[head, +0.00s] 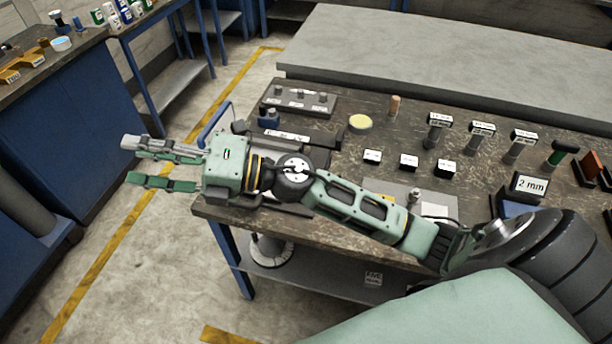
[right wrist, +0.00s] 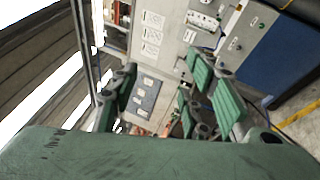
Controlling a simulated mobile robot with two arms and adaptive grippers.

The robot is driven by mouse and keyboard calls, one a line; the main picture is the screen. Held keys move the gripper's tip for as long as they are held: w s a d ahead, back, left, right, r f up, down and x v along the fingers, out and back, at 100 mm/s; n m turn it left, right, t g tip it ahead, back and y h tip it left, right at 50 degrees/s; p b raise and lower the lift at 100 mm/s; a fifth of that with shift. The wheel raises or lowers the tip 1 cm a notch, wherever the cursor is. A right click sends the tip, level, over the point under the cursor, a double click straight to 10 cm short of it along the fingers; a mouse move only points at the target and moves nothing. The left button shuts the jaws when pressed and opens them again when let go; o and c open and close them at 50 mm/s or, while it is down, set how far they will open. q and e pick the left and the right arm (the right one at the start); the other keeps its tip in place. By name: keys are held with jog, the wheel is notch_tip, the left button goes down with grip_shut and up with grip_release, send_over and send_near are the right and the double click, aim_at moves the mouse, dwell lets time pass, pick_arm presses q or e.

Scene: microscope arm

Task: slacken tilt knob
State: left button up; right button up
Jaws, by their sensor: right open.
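My right gripper (head: 132,161) reaches out past the left end of the workbench in the head view, with its fingers apart and nothing between them. In the right wrist view the open fingers of the right gripper (right wrist: 162,90) have only distant background between them. I cannot make out a tilt knob in either view. A grey plate (head: 378,188) with a small upright metal part (head: 414,196) is partly hidden behind my right forearm; I cannot tell what it belongs to. My left gripper is not in view.
The dark workbench (head: 350,150) carries a grey block (head: 299,98) with knobs, a yellow disc (head: 360,122), several labelled posts and a "2 mm" block (head: 528,186). A blue cabinet (head: 60,125) stands left. Open floor lies below the gripper.

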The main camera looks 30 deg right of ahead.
jog(key=d+f+n+g+h, duration=0.3)
jog(key=f+n+g+h, duration=0.15)
jog(key=f, duration=0.35)
jog(key=d+f+n+g+h, duration=0.3)
jog(key=f+n+g, duration=0.25)
jog(key=f, duration=0.25)
jog(key=d+h, duration=0.3)
jog(key=d, duration=0.5)
jog(key=d+f+h, duration=0.1)
jog(key=d+h, duration=0.3)
jog(key=d, duration=0.4)
jog(key=d+f+g+h, duration=0.1)
jog(key=d+h, duration=0.2)
jog(key=d, duration=0.5)
jog(key=shift+d+m, duration=0.35)
jog(key=shift+m, duration=0.05)
jog(key=shift+d+f, duration=0.1)
jog(key=shift+f, duration=0.3)
notch_tip(320, 180, down, 7)
jog(key=shift+r+p, duration=0.1)
jog(key=shift+p, duration=0.85)
jog(key=shift+c, duration=0.6)
